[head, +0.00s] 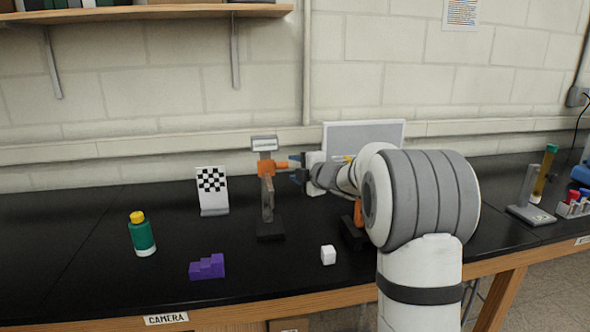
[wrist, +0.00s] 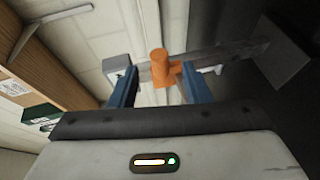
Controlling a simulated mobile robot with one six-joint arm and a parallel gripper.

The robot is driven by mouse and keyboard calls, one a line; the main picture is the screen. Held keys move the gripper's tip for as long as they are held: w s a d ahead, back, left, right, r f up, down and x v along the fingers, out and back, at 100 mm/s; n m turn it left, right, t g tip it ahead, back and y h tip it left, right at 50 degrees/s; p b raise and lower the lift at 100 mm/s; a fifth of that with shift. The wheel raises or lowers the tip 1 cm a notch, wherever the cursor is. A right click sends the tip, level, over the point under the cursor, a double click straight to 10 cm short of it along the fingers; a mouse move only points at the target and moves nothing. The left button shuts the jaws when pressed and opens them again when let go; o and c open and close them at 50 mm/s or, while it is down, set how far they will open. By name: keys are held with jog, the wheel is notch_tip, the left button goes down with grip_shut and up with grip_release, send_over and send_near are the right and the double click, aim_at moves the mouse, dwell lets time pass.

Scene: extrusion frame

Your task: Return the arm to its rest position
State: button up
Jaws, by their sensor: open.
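An upright grey extrusion post (head: 267,198) stands on a dark base (head: 270,230) on the black bench. An orange part (head: 266,167) with a knob sits high on it, under a small white-faced box (head: 264,143). My gripper (head: 295,169) is just right of the orange part, at its height. In the wrist view my gripper (wrist: 160,72) has its blue fingers apart, with the orange knob (wrist: 158,62) showing between their tips. I cannot tell whether the fingers touch it. My arm reaches in from the right and hides part of the bench.
A green bottle (head: 142,235), purple stepped block (head: 207,267), checkerboard card (head: 212,190) and white cube (head: 328,255) stand on the bench. A grey panel (head: 363,132) is behind my arm. A tube stand (head: 530,213) is at right. A wooden shelf (head: 150,12) hangs above.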

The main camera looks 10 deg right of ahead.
jog(key=shift+s+r+h, duration=0.15)
jog(key=shift+h, duration=0.15)
jog(key=s+d+f+m+g+h, duration=0.15)
jog(key=s+m+h, duration=0.25)
jog(key=s+m, duration=0.4)
jog(key=s+d+f+m+g+h, duration=0.1)
jog(key=s+d+m+g+h, duration=0.2)
jog(key=s+m, duration=0.5)
jog(key=s+a+f+m+g, duration=0.2)
jog(key=s+f, duration=0.1)
jog(key=s, duration=0.6)
jog(key=s+a+f+m+g+y, duration=0.1)
jog(key=s+a+f+g, duration=0.1)
jog(key=s, duration=0.8)
jog(key=s+a+f+m+g, duration=0.2)
jog(key=s+f, duration=0.4)
jog(key=s, duration=0.4)
jog(key=shift+a+m+g, duration=0.3)
jog(key=shift+a+g, duration=0.1)
jog(key=shift+g, duration=0.45)
